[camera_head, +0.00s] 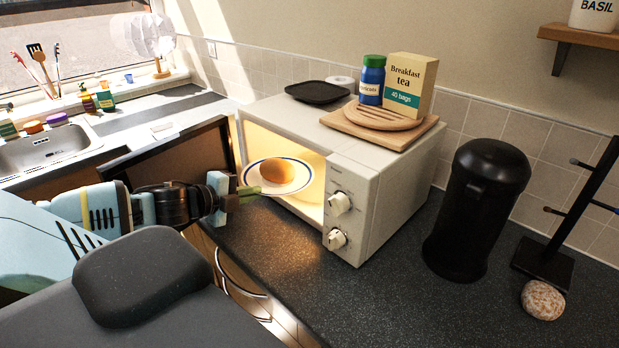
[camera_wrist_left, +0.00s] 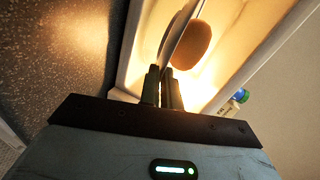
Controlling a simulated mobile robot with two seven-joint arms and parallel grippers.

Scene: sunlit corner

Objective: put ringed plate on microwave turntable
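The ringed plate (camera_head: 303,177) is white with a blue ring and carries a round brown food item (camera_head: 277,171). It is in the mouth of the lit, open microwave (camera_head: 375,195). My left gripper (camera_head: 249,190) is shut on the plate's near left rim. In the left wrist view its fingers (camera_wrist_left: 162,86) are close together at the plate (camera_wrist_left: 178,35), seen nearly edge-on, with the brown food (camera_wrist_left: 193,45) beside it. The turntable is hidden, and I cannot tell whether the plate touches anything below. My right gripper is not in view.
The microwave door (camera_head: 180,158) stands open to the left. A board (camera_head: 350,129), tea box (camera_head: 410,84), blue jar (camera_head: 371,80) and black tray (camera_head: 317,92) sit on top. A black bin (camera_head: 475,210) and a stone (camera_head: 542,300) stand right; the front counter is clear.

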